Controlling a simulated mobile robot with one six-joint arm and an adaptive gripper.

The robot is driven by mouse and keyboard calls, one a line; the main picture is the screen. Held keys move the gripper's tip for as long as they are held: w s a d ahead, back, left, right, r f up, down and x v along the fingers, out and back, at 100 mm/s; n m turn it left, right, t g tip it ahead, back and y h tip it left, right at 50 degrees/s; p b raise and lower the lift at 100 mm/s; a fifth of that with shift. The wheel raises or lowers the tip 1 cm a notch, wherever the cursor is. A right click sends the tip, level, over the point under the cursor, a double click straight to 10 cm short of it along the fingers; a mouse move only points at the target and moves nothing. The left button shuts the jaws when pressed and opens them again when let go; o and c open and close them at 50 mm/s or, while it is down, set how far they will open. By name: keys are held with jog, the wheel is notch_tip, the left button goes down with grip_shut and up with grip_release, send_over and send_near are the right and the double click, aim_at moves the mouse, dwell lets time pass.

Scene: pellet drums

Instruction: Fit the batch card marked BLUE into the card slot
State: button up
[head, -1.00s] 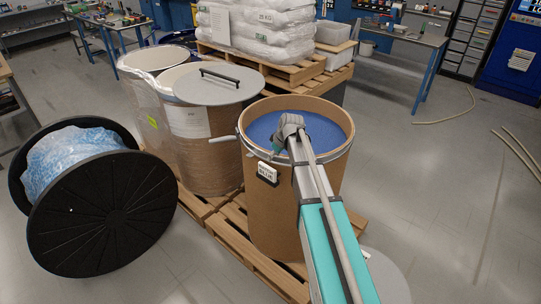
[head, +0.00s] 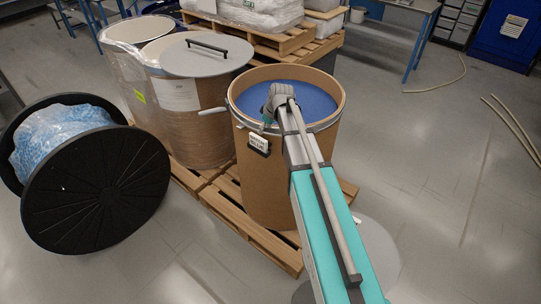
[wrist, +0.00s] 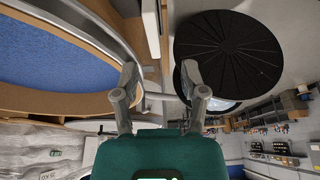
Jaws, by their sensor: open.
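The white batch card (head: 260,140) sits in a dark card slot (head: 258,149) on the upper front of the cardboard drum (head: 262,188) holding blue pellets. Its small lettering is hard to read; the lower line looks like BLUE. Whether it is fully seated cannot be told. My gripper (head: 267,122) is at the drum's near rim, just above and right of the card, apart from it as far as I can see. In the wrist view my gripper (wrist: 159,74) is open with nothing between its fingers; the card does not show there.
The drum stands on a wooden pallet (head: 270,248). A wrapped drum with a grey lid (head: 205,62) stands behind left. A black reel (head: 95,190) lies at left. A grey disc (head: 380,255) is on the floor under my arm. Open floor lies right.

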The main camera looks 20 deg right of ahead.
jog(key=s+a+m+g+h, duration=0.1)
jog(key=s+m, duration=0.2)
jog(key=s, duration=0.9)
jog(key=s+a+f+m+g+h, duration=0.1)
jog(key=s+m+g, duration=0.1)
jog(key=s, duration=1)
jog(key=shift+s+a+m+h, duration=0.3)
jog(key=shift+a+m, duration=0.1)
jog(key=shift+m, duration=0.5)
jog(key=shift+f, duration=0.15)
notch_tip(320, 180, down, 4)
jog(key=b, duration=0.3)
jog(key=shift+b, duration=0.4)
